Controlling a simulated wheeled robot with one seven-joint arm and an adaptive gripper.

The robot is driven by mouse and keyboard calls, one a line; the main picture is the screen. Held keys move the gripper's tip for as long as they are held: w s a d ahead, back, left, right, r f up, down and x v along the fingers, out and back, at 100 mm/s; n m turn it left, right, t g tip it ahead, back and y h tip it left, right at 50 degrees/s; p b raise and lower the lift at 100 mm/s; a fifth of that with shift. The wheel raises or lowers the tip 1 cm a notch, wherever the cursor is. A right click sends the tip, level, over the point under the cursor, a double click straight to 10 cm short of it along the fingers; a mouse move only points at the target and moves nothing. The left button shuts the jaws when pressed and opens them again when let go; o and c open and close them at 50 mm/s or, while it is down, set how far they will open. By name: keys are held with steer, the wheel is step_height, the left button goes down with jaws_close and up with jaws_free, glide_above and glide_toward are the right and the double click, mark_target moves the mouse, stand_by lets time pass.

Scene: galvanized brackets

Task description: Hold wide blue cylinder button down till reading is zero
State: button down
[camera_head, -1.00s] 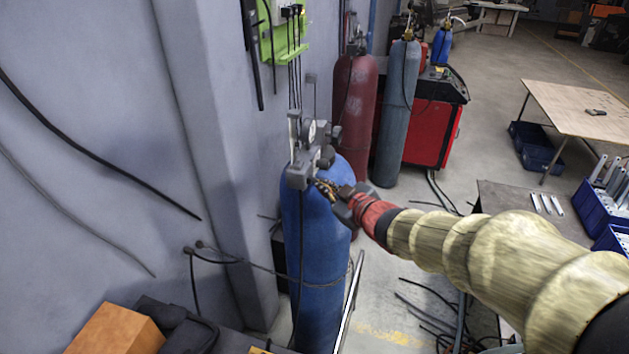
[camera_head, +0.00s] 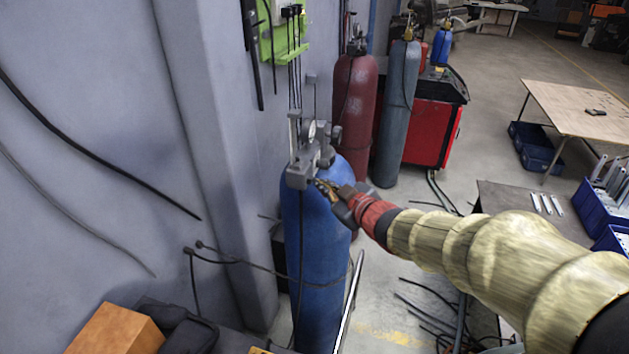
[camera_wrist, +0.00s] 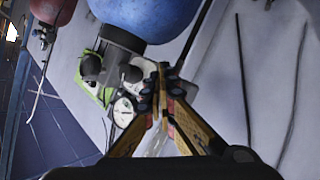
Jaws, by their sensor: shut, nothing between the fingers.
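The wide blue cylinder (camera_head: 322,265) stands upright by the wall in the head view. Its rounded blue body also shows at the top of the wrist view (camera_wrist: 150,14). A grey valve block (camera_head: 300,175) with a round gauge sits on its top. In the wrist view the white gauge dial (camera_wrist: 123,111) faces me, but its reading is too small to tell. My gripper (camera_head: 320,187) is shut and empty, with its tips at the block's right side. In the wrist view the fingertips (camera_wrist: 161,72) meet close to the block. The button is hidden or cannot be made out, so contact is unclear.
A dark red cylinder (camera_head: 354,105) and a grey one (camera_head: 397,110) stand behind. A red machine (camera_head: 425,125) is beyond them. A cable crosses the blue cylinder's front. A wall pillar (camera_head: 205,130) stands close on the left. Loose cables lie on the floor at right.

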steer(key=shift+d, duration=0.1)
steer(key=shift+s+d+p, duration=0.35)
steer(key=shift+d+p, duration=0.15)
steer(key=shift+d, duration=0.25)
steer(key=d, duration=0.1)
steer(key=s+d+p, duration=0.1)
steer(key=d, duration=0.1)
steer(key=s+d+p, duration=0.1)
steer(key=shift+d, duration=0.3)
stand_by(0.4)
